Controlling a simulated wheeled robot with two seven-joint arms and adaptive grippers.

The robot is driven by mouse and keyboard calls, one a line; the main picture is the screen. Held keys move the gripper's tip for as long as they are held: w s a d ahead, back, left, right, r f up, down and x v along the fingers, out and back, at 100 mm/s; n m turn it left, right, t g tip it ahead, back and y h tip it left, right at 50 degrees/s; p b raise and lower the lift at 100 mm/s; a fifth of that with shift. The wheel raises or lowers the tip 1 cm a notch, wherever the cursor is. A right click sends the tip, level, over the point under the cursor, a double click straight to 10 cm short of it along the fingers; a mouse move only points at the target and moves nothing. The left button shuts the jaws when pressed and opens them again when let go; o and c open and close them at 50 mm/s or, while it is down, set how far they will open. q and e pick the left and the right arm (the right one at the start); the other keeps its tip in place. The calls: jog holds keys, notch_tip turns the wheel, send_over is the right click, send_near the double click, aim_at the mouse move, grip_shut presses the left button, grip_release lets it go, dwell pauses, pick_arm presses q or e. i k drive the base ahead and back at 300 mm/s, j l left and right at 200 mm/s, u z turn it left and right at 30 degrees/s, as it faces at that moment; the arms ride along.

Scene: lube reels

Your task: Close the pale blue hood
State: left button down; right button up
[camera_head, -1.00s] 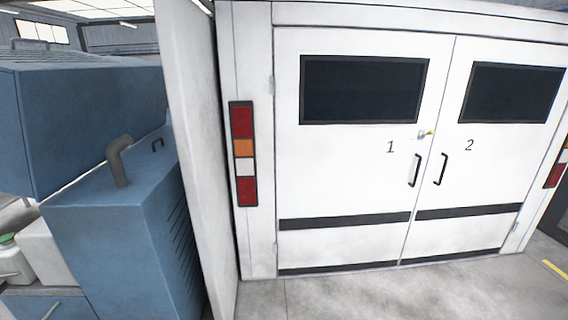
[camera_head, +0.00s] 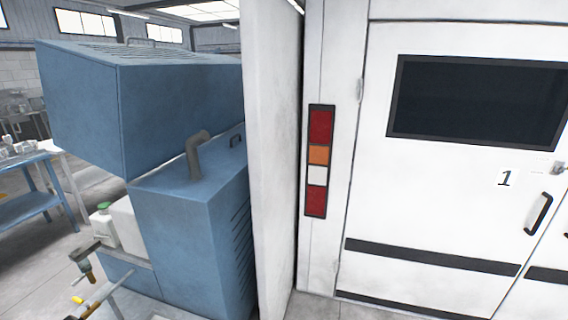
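The pale blue hood (camera_head: 180,110) is in the left half of the head view. It is a large box with a slatted top and a small handle on top. It sits tilted above a blue cabinet (camera_head: 195,225), with an open gap between them at the front left, where white containers show. The white panel hides the hood's right end. Neither of my grippers shows in this view.
A tall white panel (camera_head: 272,160) stands right of the cabinet, beside a white vehicle rear with a closed door (camera_head: 430,200). A grey bent pipe (camera_head: 197,150) rises from the cabinet. A white jug with a green cap (camera_head: 103,225) stands in the gap. A blue workbench (camera_head: 25,205) is at far left.

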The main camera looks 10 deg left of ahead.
aim_at(133, 118)
jog(key=i+u, duration=0.25)
jog(key=u, duration=0.2)
jog(key=i+l+u, duration=0.2)
jog(key=u, duration=0.2)
jog(key=i+l+u, duration=0.45)
jog(key=j, duration=0.05)
